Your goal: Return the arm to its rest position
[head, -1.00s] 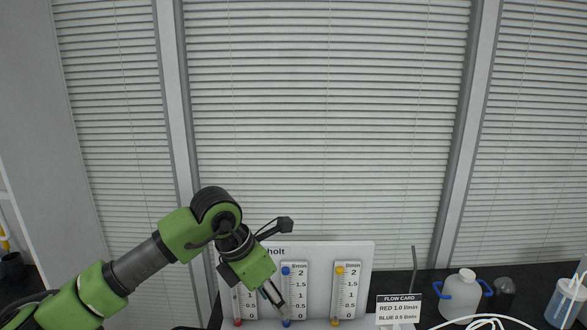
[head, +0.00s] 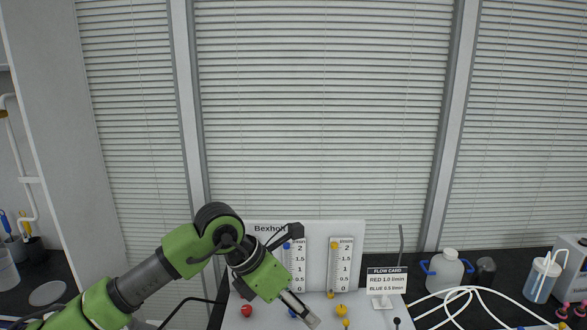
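My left arm comes in from the lower left in the head view, and its gripper (head: 306,315) points down and to the right in front of the white flowmeter panel (head: 352,230). The fingers look close together, but whether they are shut cannot be made out. The arm hides the panel's left scale. The blue-marked scale (head: 298,262) and the yellow-marked scale (head: 340,263) show. A red knob (head: 246,311), a partly hidden blue knob (head: 292,313) and a yellow knob (head: 341,311) sit below the scales. My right gripper is not in view.
A flow card (head: 387,281) stands right of the panel. Further right are a white jug (head: 447,270) with blue handles, a dark container (head: 485,271), white tubing (head: 470,290) and a bottle of blue liquid (head: 541,281). Window blinds (head: 320,110) rise behind the bench.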

